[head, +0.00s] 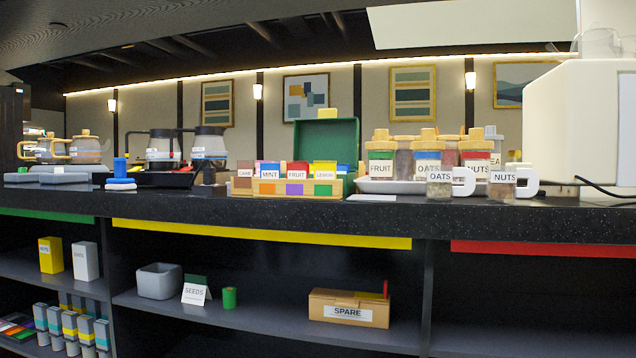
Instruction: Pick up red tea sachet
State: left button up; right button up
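A red tea sachet (297,169), labelled FRUIT, stands upright in a wooden tea box (340,187) on the black counter. It is between a blue MINT sachet (269,169) and a yellow LEMON sachet (324,168). A pale sachet (245,171) with a partly legible label is at the left end. Only the upper part of the red sachet shows above the box front. The box's green lid (327,143) stands open behind. Neither of my grippers is in view.
Lidded jars (381,168) labelled FRUIT, OATS and NUTS stand right of the box, with smaller labelled jars in front. Coffee pots (159,149) and a blue-handled item (121,184) are left. A white machine (570,125) is far right. Shelves below hold a SPARE box (346,297).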

aim_at(294, 170)
jog(key=i+l+u, duration=0.25)
jog(key=l, duration=0.3)
jog(key=i+l+u, duration=0.25)
jog(key=i+l, duration=0.15)
jog(key=l, duration=0.25)
